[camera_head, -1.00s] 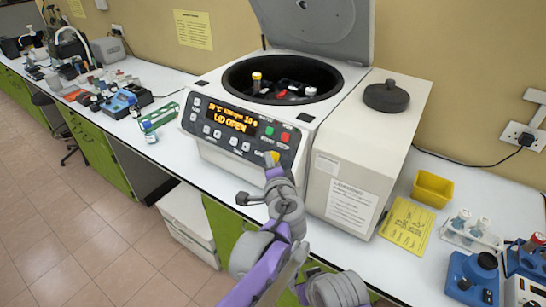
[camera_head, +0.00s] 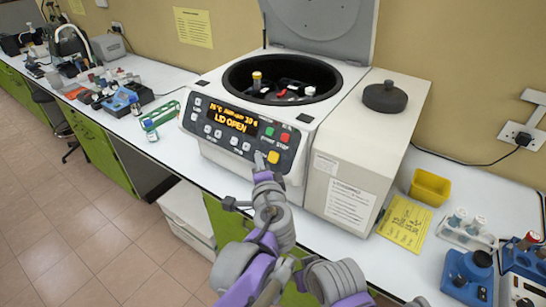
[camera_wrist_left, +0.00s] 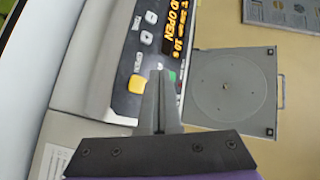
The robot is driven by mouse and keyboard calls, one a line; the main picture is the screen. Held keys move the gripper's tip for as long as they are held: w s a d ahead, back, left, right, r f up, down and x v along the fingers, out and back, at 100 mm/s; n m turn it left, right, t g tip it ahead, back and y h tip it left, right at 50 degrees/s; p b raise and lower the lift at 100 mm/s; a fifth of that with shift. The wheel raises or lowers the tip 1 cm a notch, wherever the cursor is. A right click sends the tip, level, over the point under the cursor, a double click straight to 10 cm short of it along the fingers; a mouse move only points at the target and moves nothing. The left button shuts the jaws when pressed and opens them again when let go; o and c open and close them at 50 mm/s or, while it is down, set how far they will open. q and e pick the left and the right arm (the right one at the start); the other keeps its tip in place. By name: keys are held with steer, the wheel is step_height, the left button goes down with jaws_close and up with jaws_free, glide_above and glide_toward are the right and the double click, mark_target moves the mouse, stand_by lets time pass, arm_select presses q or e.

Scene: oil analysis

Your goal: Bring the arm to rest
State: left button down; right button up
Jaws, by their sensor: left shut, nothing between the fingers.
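My left gripper (camera_head: 260,163) is shut and empty, in front of the centrifuge's control panel, its tips just left of the yellow button (camera_head: 273,157). In the left wrist view my shut fingers (camera_wrist_left: 160,78) point at the panel, between the yellow button (camera_wrist_left: 136,84) and the green button (camera_wrist_left: 172,76). I cannot tell whether they touch the panel. The centrifuge (camera_head: 312,148) has its lid (camera_head: 318,25) up, and its display (camera_head: 231,120) reads "LID OPEN". My arm's grey and purple links fill the bottom middle. My right gripper is not in view.
A yellow tub (camera_head: 430,187), a yellow sheet (camera_head: 404,222), a vial rack (camera_head: 467,234) and blue devices (camera_head: 468,277) lie right of the centrifuge. A green rack (camera_head: 160,115) and more equipment stand left on the bench. The floor (camera_head: 75,225) at left is clear.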

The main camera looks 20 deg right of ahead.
arm_select(q)
steer(key=s+a+f+n+g+y, duration=0.1)
steer(key=s+a+f+n+g, duration=0.15)
steer(key=a, duration=0.55)
steer(key=s+a+f+n+g+y, duration=0.1)
steer(key=a+f+n+y, duration=0.2)
steer(key=a, duration=0.5)
steer(key=s+a+f+n+g, duration=0.15)
steer(key=a+n, duration=0.25)
steer(key=a, duration=0.4)
steer(key=s+a+f+n+g, duration=0.1)
steer(key=s+a+f+n, duration=0.1)
steer(key=s, duration=0.3)
steer(key=s+a+f+n+g+h, duration=0.1)
steer(key=s+a+f+n+g, duration=0.1)
steer(key=s+f, duration=0.3)
steer(key=s+a+f+n+g, duration=0.1)
steer(key=s+a+f+n, duration=0.2)
steer(key=s, duration=0.4)
steer(key=shift+a+f+n+g+h, duration=0.3)
steer(key=shift+a+n+h, duration=0.1)
steer(key=shift+n, duration=0.25)
steer(key=shift+d, duration=0.1)
